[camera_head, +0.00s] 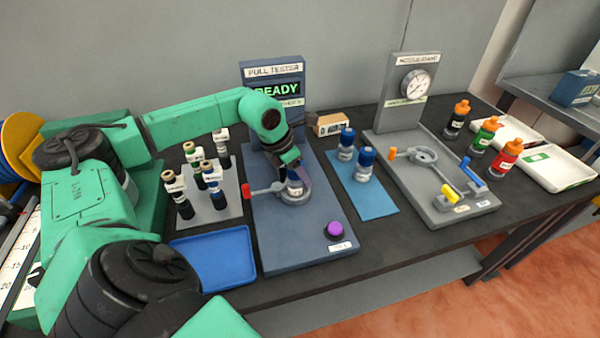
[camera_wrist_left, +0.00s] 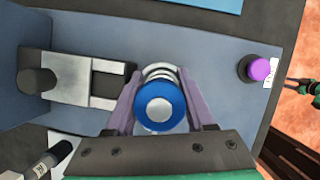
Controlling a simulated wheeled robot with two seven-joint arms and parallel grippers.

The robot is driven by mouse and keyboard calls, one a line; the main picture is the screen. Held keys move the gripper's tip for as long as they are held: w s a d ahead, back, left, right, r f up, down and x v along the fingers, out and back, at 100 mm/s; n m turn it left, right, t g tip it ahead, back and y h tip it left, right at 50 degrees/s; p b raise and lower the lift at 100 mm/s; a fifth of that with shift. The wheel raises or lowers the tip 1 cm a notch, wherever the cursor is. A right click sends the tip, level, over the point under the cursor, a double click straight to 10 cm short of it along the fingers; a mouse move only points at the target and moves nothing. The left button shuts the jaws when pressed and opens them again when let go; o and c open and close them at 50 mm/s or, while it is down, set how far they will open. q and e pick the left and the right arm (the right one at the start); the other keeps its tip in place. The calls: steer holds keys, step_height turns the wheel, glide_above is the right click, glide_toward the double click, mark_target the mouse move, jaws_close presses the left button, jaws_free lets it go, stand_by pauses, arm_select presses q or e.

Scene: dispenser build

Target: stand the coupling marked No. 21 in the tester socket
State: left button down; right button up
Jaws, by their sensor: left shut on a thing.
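My left gripper (camera_head: 294,172) is shut on a coupling (camera_head: 294,188) at the pull tester (camera_head: 290,238). The coupling is upright, at the round socket (camera_head: 297,198); I cannot tell whether it is fully seated. In the left wrist view its blue top (camera_wrist_left: 160,104) with a pale centre sits between the purple fingers of the left gripper (camera_wrist_left: 163,118). Its number is too small to read. The fingers hide part of it and of the socket. The tester's screen reads READY.
A red-ended lever (camera_head: 262,190) reaches the socket's left side. A purple button (camera_head: 334,230) is at the tester's front. Two blue-topped couplings stand on a blue mat (camera_head: 372,195), several dark ones on a grey mat (camera_head: 222,213). An empty blue tray (camera_head: 222,262) lies front left.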

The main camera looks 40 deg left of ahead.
arm_select(q)
steer(key=shift+f, duration=0.15)
steer(key=c, duration=0.6)
jaws_free()
steer(key=shift+o, duration=0.3)
steer(key=shift+s, duration=0.1)
steer(key=shift+a+r, duration=0.1)
steer(key=shift+r, duration=0.25)
steer(key=p+v, duration=0.1)
steer(key=v, duration=0.4)
steer(key=shift+s, duration=0.1)
steer(key=p+v, duration=0.1)
steer(key=v, duration=0.4)
steer(key=shift+r, duration=0.15)
